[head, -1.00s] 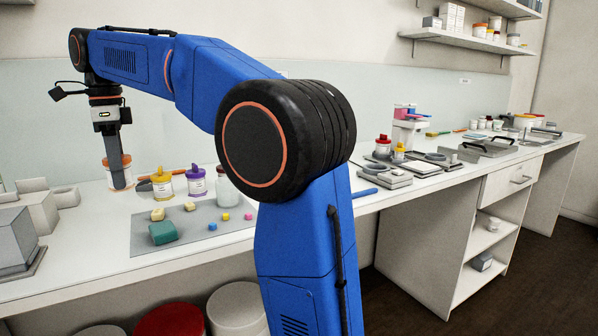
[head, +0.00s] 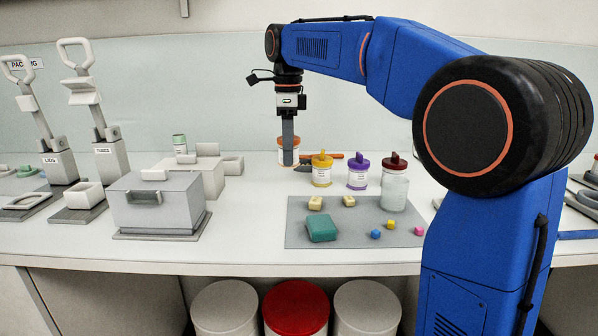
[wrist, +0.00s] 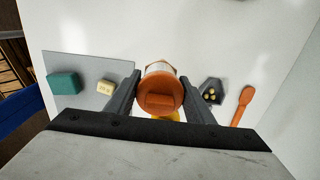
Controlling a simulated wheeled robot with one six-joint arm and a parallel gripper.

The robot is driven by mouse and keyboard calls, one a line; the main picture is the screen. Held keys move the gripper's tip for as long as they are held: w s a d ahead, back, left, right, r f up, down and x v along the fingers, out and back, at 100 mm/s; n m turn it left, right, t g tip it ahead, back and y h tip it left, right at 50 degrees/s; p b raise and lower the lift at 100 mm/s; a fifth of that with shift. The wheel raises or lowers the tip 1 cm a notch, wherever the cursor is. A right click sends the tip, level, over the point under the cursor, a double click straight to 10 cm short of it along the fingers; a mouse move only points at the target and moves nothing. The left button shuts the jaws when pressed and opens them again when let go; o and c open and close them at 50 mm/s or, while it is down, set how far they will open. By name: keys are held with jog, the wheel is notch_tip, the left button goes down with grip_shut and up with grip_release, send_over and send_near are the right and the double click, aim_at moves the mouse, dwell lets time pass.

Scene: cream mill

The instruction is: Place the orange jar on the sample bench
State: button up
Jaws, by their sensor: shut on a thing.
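The orange jar (head: 282,157) has an orange lid and a pale label band. In the head view it is partly hidden behind a finger of my gripper (head: 288,160). In the wrist view the orange lid (wrist: 160,88) sits between the two fingers of my gripper (wrist: 160,88), which is shut on the jar. The jar is upright over the white worktop (head: 250,225), left of and behind the yellow-lidded jar; whether it touches the surface I cannot tell. No sign in view names the sample bench.
Yellow-lidded (head: 322,172), purple-lidded (head: 358,176) and red-lidded (head: 395,188) jars stand right of my gripper. A grey mat (head: 350,236) with a green block (head: 321,228) and small cubes lies in front. A grey box (head: 157,205) and lever presses (head: 113,155) stand left. An orange-handled tool (wrist: 243,103) lies nearby.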

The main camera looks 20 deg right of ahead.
jog(key=shift+f, duration=3.1)
jog(key=o, duration=1)
jog(key=shift+f, duration=0.1)
notch_tip(320, 180, up, 12)
jog(key=shift+r, duration=0.1)
